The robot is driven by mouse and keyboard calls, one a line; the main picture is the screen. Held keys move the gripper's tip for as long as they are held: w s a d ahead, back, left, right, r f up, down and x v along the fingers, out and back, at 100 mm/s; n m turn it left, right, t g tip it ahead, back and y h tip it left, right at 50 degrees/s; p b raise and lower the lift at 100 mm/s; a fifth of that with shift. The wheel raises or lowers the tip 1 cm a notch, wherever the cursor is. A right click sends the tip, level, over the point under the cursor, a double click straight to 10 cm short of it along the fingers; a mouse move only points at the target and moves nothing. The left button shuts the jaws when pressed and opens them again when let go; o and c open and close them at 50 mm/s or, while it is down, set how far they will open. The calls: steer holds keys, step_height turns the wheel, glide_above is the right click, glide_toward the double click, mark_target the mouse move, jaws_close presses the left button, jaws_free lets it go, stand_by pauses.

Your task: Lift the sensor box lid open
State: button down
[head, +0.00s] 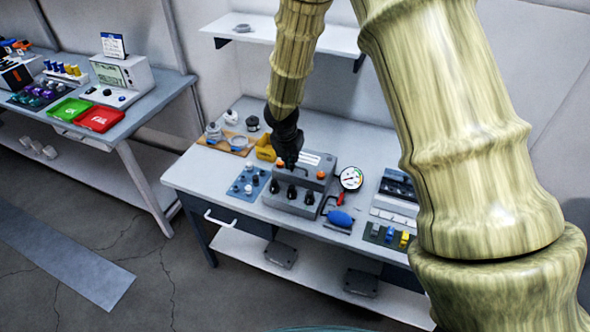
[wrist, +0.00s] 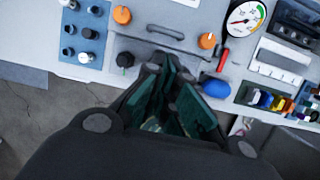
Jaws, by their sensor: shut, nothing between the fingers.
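The sensor box (head: 293,205) is a grey case on the workbench, with orange knobs on top and several black knobs along its front. In the wrist view the box (wrist: 138,20) shows a dark bar handle (wrist: 180,34) between two orange knobs. Its lid looks down; the seam is hard to make out. My gripper (head: 290,163) is over the top of the box toward its left part. In the wrist view my gripper (wrist: 168,75) is shut and empty, its fingertips in front of the handle. I cannot tell whether they touch the box.
A blue plate with pegs (head: 248,183) lies left of the box. A round gauge (head: 351,178), a red-handled tool and a blue bulb (head: 341,218) are close on its right. A shelf (head: 290,38) hangs above.

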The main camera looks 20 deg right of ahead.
steer(key=shift+b+x, duration=4.2)
steer(key=shift+x, duration=0.8)
steer(key=shift+w+d+r, duration=0.1)
steer(key=shift+r, duration=0.1)
